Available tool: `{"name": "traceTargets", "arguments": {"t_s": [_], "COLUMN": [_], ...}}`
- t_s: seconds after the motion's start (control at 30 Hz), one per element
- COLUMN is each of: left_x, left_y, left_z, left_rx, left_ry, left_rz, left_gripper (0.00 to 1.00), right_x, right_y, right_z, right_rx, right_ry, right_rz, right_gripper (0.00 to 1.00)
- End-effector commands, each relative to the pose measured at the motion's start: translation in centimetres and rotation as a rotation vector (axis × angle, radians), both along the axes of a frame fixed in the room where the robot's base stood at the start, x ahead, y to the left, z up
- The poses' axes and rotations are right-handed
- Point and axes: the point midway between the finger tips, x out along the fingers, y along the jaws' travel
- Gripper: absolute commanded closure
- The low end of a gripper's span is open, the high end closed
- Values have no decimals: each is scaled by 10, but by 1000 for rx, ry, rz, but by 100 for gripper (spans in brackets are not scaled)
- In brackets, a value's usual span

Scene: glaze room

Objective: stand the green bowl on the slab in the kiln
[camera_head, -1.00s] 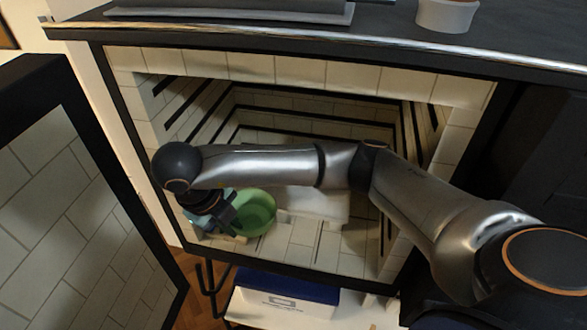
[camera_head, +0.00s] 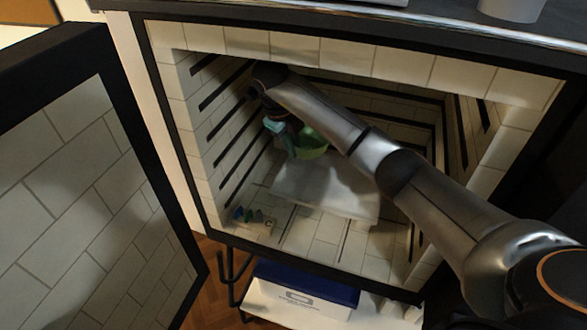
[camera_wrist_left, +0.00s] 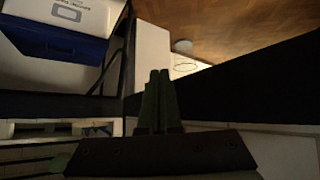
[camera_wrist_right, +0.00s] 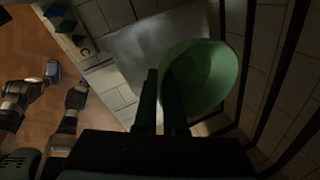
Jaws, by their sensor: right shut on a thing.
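The green bowl (camera_head: 314,143) is inside the kiln (camera_head: 330,62), seen over the back left part of the pale slab (camera_head: 325,190). My right gripper (camera_head: 291,146) is shut on the bowl's rim at its left side. In the right wrist view the bowl (camera_wrist_right: 208,78) hangs from the fingers (camera_wrist_right: 160,85), tilted toward the camera, with the slab (camera_wrist_right: 135,48) behind it. I cannot tell whether the bowl touches the slab. My left gripper (camera_wrist_left: 159,80) shows only in its own wrist view, fingers together, nothing between them.
Small coloured pieces (camera_head: 250,215) stand at the kiln's front left. The open kiln door (camera_head: 85,190) is at the left. Dark ribs line the kiln walls, close to my right wrist. A blue-lidded box (camera_head: 305,285) sits below. The slab's front part is clear.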

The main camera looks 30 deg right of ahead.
Motion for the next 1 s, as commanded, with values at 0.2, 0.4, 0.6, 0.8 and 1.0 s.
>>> {"name": "traceTargets", "arguments": {"t_s": [0.2,0.4,0.6,0.8,1.0], "left_x": [1,2,2,2,2], "left_y": [0,0,0,0,0], "left_z": [8,13,18,17,15], "left_rx": [-1,-1,-1,-1,-1], "left_ry": [-6,-6,-7,-7,-7], "left_rz": [0,0,0,0,0], "left_gripper": [100,100,100,100,100], "right_x": [-1,-2,1,1,1], "right_y": [2,4,0,0,0], "right_z": [-28,-54,-68,-69,-73], "right_rx": [1,3,2,0,1], "right_ry": [0,5,1,-1,1], "right_rz": [3,3,3,3,4], "right_gripper": [100,100,100,100,87]}}
